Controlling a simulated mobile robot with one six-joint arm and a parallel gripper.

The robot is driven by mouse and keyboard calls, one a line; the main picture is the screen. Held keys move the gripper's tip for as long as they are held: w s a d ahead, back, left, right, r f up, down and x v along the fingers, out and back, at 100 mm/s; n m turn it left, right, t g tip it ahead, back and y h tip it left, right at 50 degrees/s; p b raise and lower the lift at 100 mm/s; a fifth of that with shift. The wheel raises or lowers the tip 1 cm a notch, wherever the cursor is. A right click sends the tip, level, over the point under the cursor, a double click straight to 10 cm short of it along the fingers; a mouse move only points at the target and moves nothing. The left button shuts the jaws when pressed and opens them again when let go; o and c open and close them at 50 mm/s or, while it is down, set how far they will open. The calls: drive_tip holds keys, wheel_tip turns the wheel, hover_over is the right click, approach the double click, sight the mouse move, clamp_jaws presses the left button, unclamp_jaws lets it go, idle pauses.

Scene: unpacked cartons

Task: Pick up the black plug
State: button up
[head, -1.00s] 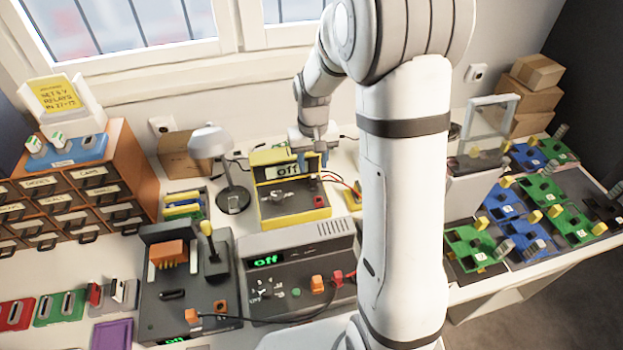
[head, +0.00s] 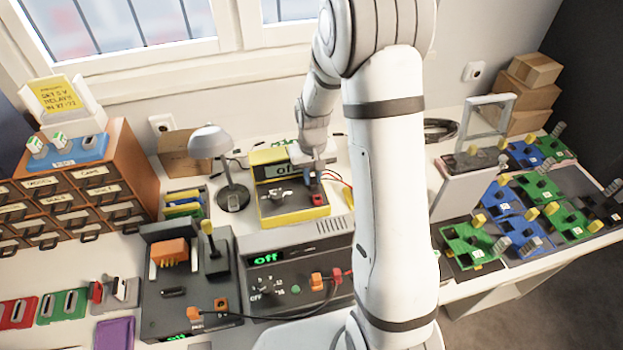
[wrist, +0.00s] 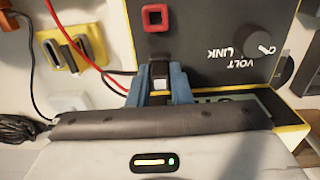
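The yellow-edged black meter box (head: 283,219) stands at the back of the bench, its display partly hidden by my gripper. My gripper (head: 316,186) points down over the right side of this box. In the wrist view my gripper (wrist: 160,78) has its two blue fingers on either side of a small dark piece with a pale top, which looks like the black plug (wrist: 160,57). Whether the fingers touch it cannot be told. A black lead runs left from near the fingers. A red square socket (wrist: 155,17) lies just beyond the fingertips.
A yellow connector block (wrist: 66,50) with a red lead lies left of the box in the wrist view. A desk lamp (head: 210,142) stands left of the box. A grey power unit (head: 297,268) is in front. A clear-fronted stand (head: 468,165) is to the right.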

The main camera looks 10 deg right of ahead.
sight(312, 175)
clamp_jaws()
drive_tip(key=shift+r, duration=0.1)
wheel_tip(312, 175, up, 10)
drive_tip(key=shift+f+b, duration=0.1)
drive_tip(key=shift+b, duration=0.4)
